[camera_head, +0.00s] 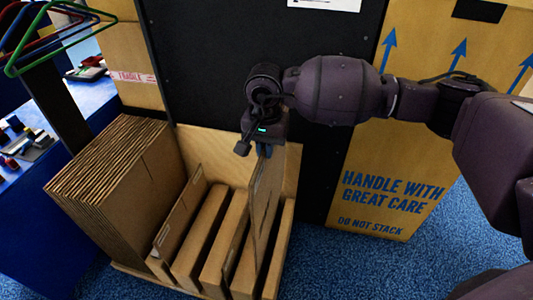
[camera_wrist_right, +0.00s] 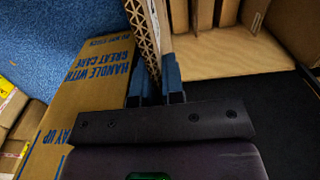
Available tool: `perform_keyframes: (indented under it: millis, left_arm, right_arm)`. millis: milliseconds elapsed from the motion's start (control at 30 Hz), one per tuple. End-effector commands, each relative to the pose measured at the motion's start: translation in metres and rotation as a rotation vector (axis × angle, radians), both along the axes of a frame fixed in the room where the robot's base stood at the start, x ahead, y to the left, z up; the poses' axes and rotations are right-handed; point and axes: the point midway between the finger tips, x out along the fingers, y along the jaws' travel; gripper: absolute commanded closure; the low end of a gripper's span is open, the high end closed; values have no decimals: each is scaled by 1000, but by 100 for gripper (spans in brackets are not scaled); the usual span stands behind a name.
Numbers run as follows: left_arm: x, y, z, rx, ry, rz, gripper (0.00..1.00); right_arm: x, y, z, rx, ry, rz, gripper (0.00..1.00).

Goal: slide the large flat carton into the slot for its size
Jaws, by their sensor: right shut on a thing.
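My right gripper (camera_head: 264,152) points down and is shut on the top edge of a thin flat carton (camera_head: 266,192). The carton hangs upright, seen nearly edge-on, over the right part of the wooden slotted rack (camera_head: 208,146). Its lower end is among the upright brown pieces there; I cannot tell how deep it sits in a slot. In the right wrist view the blue-tipped fingers (camera_wrist_right: 155,88) hold the carton, whose corrugated edge (camera_wrist_right: 142,35) shows. The rack's pale panel (camera_wrist_right: 230,55) is to the right there. My left gripper is out of view.
A thick stack of flat cartons (camera_head: 125,170) stands at the rack's left. A tall printed carton (camera_head: 385,195) stands to the right. A black panel (camera_head: 230,80) is behind the rack. Coloured hangers (camera_head: 60,35) hang at upper left, over a blue table (camera_head: 90,98). Blue carpet is clear at front right.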

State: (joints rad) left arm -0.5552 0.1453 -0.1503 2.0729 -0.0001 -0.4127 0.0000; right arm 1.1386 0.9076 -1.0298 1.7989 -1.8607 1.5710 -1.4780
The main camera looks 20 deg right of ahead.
Motion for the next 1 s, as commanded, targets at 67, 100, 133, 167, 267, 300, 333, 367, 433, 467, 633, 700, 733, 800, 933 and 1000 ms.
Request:
perform_keyframes:
  millis: [67,100,133,167,267,300,333,367,433,467,633,700,733,800,933,1000]
  left_arm:
    - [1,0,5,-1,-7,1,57]
    - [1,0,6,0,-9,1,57]
    - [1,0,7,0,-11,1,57]
    - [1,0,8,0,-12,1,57]
    - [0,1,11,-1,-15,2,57]
    - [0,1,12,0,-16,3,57]
    - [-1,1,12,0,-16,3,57]
    - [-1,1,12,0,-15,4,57]
    - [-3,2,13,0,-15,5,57]
    - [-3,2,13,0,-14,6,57]
    - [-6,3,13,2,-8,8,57]
    - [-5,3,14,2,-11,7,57]
    - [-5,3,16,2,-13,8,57]
    - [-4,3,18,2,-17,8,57]
    - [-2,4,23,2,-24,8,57]
    - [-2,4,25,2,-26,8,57]
  right_arm:
    - [1,0,10,-1,-5,0,100]
    - [1,0,13,-1,-5,0,100]
    - [0,0,16,-1,-4,0,100]
    - [0,0,18,-1,-4,0,100]
    - [0,0,26,0,-4,0,100]
    - [0,0,29,-1,-4,0,100]
    - [0,0,32,-1,-4,0,100]
    - [0,0,34,0,-5,0,100]
    - [0,0,40,0,-5,0,100]
    - [0,0,42,0,-5,0,100]
    - [0,0,56,0,-5,0,100]
    - [0,0,61,0,-5,0,100]
    - [0,0,64,0,-5,0,100]
    - [0,0,69,-1,-4,0,100]
    - [0,0,79,0,-4,0,100]
    - [0,0,85,1,-4,0,100]
